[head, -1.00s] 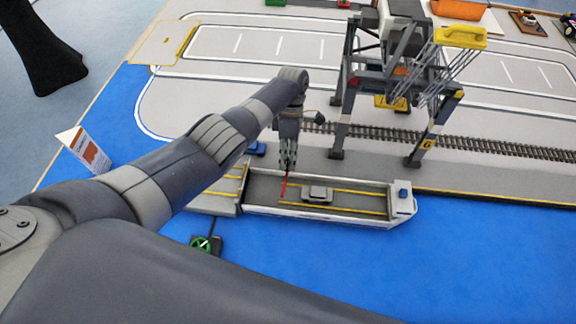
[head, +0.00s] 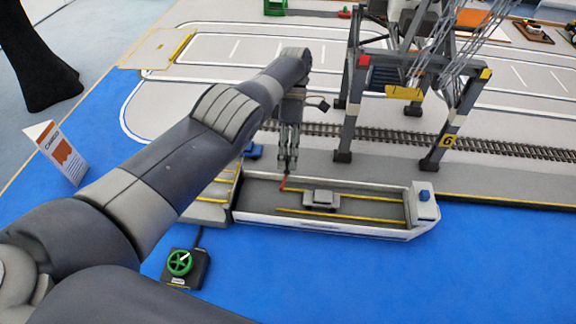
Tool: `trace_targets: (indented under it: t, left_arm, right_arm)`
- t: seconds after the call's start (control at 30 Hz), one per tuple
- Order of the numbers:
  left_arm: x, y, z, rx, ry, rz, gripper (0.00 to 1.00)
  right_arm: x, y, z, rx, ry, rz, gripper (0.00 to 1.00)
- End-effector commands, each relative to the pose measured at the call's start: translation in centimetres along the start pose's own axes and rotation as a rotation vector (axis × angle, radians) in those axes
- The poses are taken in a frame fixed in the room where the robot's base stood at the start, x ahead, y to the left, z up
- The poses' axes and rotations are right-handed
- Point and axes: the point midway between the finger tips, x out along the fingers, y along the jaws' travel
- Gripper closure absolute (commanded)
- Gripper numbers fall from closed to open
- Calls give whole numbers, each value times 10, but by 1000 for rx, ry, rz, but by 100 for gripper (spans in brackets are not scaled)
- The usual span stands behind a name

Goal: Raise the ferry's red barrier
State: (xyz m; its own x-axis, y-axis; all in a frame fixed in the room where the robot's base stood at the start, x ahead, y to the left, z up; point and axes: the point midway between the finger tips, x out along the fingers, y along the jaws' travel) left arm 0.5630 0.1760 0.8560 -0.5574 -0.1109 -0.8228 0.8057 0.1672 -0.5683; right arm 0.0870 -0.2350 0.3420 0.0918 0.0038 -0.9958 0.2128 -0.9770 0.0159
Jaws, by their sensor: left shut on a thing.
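The ferry (head: 330,226) is a long white-sided boat with a grey deck and yellow lane lines, lying on the blue water beside the quay. Its red barrier (head: 283,184) shows as a short red piece at the left part of the deck, just under my left gripper (head: 288,172). That gripper points down, its fingers shut on the barrier. Most of the barrier is hidden or seen end-on, so its exact tilt is hard to tell. My right gripper is out of view.
A grey car (head: 321,200) stands on the deck, right of the barrier. A blue car (head: 253,151) is partly behind my arm. A gantry crane (head: 448,125) stands behind on rails. A green handwheel (head: 179,262) and a cargo sign (head: 56,152) are in front and left.

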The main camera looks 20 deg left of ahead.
Motion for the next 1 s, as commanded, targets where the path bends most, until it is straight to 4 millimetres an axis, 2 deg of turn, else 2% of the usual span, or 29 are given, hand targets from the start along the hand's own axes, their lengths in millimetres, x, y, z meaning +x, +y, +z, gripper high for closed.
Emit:
trace_targets:
  t: [0.13, 0.6, 0.7, 0.73, 1.0]
  left_arm:
    - [0, 1, 1, 3, -1, -5, 100]
    - [-1, -1, 2, 5, -4, -13, 100]
    - [-1, -1, 2, 5, -4, -14, 74]
    - [0, -1, 2, 5, -4, -14, 72]
    - [0, -1, 1, 4, -2, -15, 72]
  right_arm:
    - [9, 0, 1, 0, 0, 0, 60]
    - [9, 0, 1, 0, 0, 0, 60]
    - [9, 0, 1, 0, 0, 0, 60]
    - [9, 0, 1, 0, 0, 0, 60]
    - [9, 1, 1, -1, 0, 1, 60]
